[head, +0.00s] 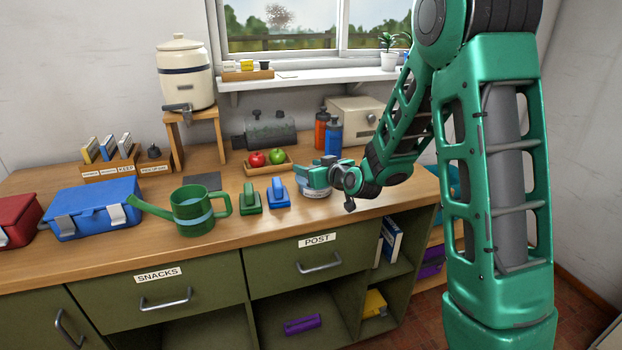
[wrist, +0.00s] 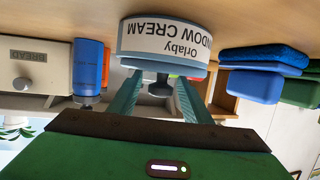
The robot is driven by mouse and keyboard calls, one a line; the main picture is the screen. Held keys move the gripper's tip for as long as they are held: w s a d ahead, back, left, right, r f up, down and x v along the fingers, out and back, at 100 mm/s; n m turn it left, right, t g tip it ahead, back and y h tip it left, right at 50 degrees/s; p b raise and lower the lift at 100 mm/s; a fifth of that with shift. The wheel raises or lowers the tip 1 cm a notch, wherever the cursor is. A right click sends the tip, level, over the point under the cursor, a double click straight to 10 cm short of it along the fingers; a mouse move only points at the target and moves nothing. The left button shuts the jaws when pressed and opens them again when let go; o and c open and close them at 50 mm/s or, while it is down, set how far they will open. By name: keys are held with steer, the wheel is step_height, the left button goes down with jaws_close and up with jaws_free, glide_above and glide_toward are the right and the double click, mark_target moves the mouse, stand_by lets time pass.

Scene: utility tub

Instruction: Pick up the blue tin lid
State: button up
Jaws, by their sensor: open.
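A round tin with a white label reading "Orlaby WINDOW CREAM" (wrist: 165,38) stands on the worktop; it also shows in the head view (head: 317,194). Its blue-grey lid (wrist: 165,66) has a dark knob (wrist: 160,88) on top. The wrist view is upside down, so the lid shows below the label. My gripper (wrist: 157,84) is open, its two teal fingers on either side of the knob, close to the lid. I cannot tell whether they touch it. In the head view my gripper (head: 312,174) is over the tin and hides most of the lid.
Blue (head: 278,193) and green (head: 250,199) brush-like blocks lie left of the tin, near the watering can (head: 192,210). Behind are a fruit tray (head: 270,169), blue (head: 333,138) and red (head: 321,130) bottles and a bread box (head: 354,120). The worktop's front edge is close.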

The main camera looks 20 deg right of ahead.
steer(key=shift+x, duration=1.05)
steer(key=c, duration=1.1)
steer(key=shift+o, duration=0.2)
steer(key=shift+r, duration=0.1)
